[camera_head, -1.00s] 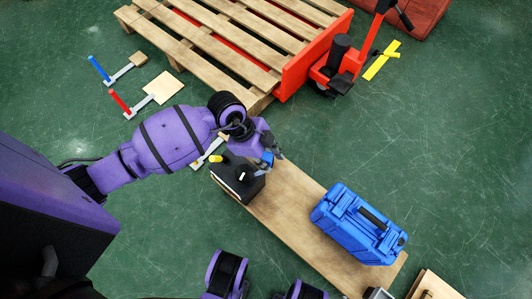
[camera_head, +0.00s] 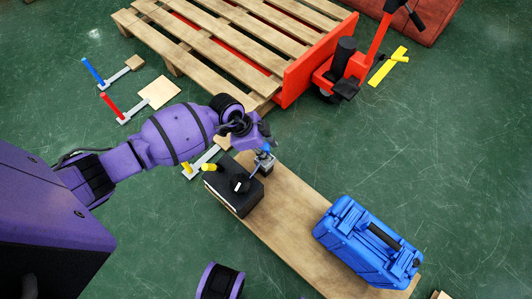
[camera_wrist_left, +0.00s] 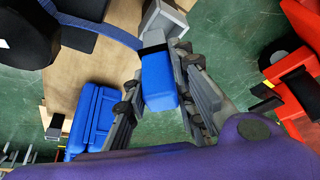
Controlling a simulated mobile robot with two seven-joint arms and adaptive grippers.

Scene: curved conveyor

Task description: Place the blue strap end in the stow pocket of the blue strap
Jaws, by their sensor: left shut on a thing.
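My left gripper (camera_head: 265,152) is shut on the blue strap end (camera_wrist_left: 159,82), a blue block between its fingers (camera_wrist_left: 154,90) in the left wrist view. The blue strap (camera_wrist_left: 98,27) curves in from the upper left toward the block's far end. A small grey box (camera_wrist_left: 166,20), which looks like the stow pocket, lies just past that far end. It also shows under the gripper in the head view (camera_head: 266,169). Whether the block touches or enters the box is unclear. My right gripper is out of view.
A blue case (camera_head: 365,240) lies farther right on the board. A pallet (camera_head: 225,35) and red pallet jack (camera_head: 340,70) stand behind.

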